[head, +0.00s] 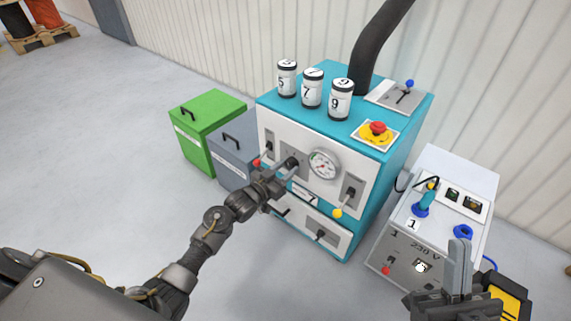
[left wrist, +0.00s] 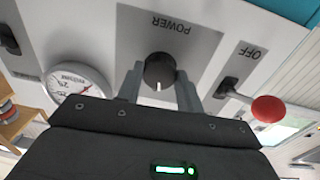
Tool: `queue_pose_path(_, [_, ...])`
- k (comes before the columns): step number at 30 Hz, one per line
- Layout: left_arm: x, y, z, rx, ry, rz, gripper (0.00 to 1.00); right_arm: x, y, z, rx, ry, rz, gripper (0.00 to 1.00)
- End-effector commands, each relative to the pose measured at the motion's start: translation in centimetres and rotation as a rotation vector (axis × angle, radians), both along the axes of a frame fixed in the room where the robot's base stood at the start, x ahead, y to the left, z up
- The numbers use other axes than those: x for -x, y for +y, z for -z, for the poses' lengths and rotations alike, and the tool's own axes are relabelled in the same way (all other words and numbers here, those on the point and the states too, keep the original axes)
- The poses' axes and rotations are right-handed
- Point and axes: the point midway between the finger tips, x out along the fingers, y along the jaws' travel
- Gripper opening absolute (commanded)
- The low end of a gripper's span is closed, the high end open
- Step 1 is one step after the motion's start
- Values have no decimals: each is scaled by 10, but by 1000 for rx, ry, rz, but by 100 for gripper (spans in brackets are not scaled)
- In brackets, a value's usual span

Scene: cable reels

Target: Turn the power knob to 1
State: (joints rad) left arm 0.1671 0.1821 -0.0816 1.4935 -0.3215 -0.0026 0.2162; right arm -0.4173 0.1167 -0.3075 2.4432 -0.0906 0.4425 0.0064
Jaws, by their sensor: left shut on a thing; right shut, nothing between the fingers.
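The power knob (left wrist: 159,70) is a round black knob on a grey plate labelled POWER, which appears upside down in the left wrist view. Its white mark points toward the bottom of that view; no scale digits show around it. In the head view the knob (head: 292,161) is on the front of the teal machine (head: 385,190). My left gripper (left wrist: 160,88) has one finger on each side of the knob and is shut on it. My right gripper (head: 460,255) is shut and empty, in front of the 230 V box at the lower right.
A red-tipped OFF lever (left wrist: 268,108) is close beside the knob. A round gauge (left wrist: 78,85) is on its other side. A yellow-tipped lever (head: 338,212) is lower right on the panel. The 230 V box (head: 470,180) stands right; green (head: 205,125) and grey (head: 232,160) bins stand left.

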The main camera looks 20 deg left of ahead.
Motion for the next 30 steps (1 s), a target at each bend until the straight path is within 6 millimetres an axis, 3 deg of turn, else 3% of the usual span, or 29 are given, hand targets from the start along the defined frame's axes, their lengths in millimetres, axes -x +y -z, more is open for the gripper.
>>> queue_pose_path(5, [0, 1, -5, 154, 57, -3, 14, -14, 28, 16, 144, 275, -56, 0])
queue_pose_path(11, [0, 0, -4, 320, 114, -3, 14, -16, 48, 46, 291, 524, -102, 0])
queue_pose_path(21, [0, 0, -2, 527, 187, -2, 14, -32, 16, 116, 435, 940, 8, 0])
queue_pose_path(30, [0, 0, -1, 606, 214, -2, 14, -29, 0, 141, 478, 1095, 46, 0])
